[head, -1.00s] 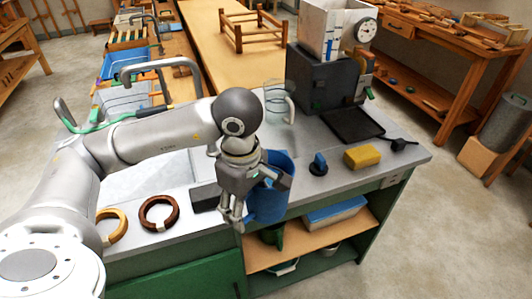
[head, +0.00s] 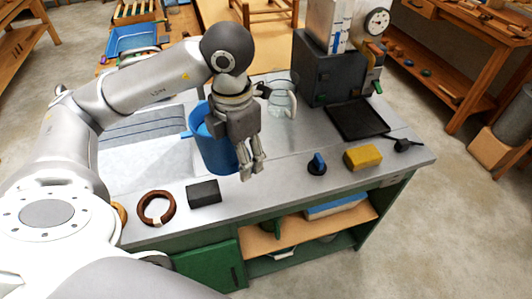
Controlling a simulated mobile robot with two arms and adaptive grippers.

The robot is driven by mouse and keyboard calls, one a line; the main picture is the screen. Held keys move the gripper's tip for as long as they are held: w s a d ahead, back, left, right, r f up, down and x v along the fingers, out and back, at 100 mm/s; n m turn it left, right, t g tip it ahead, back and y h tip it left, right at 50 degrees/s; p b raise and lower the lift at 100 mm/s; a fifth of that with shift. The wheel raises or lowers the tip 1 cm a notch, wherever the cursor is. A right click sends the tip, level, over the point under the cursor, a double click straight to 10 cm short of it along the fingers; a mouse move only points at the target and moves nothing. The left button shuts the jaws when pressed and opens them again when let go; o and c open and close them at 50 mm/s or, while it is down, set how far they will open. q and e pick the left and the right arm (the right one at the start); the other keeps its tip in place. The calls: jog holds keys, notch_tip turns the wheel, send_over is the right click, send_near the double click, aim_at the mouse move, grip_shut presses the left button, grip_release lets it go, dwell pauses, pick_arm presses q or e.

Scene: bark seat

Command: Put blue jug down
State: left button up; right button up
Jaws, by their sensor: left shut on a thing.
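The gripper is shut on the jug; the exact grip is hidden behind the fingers. I cannot tell whether the jug's base touches the counter (head: 285,205). My right gripper is not in view.
A black block (head: 204,193) and a brown ring (head: 157,208) lie in front of the jug. A clear glass jug (head: 281,100) stands behind. A blue-topped knob (head: 317,164), a yellow sponge (head: 363,157) and a black tray (head: 357,120) are to the right.

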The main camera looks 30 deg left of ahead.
pick_arm(q)
jog(key=w+f+p, duration=0.1)
jog(key=w+f, duration=0.3)
jog(key=w+f+p, duration=0.2)
jog(key=w+f, duration=0.2)
jog(key=w, duration=0.1)
jog(key=w+f+p, duration=0.2)
jog(key=w+f, duration=0.2)
jog(key=shift+w+d+f, duration=0.15)
jog(key=shift+w+d, duration=0.2)
jog(key=shift+d, duration=0.05)
jog(key=shift+f, duration=0.2)
jog(key=o, duration=1.1)
jog(key=shift+f, duration=0.1)
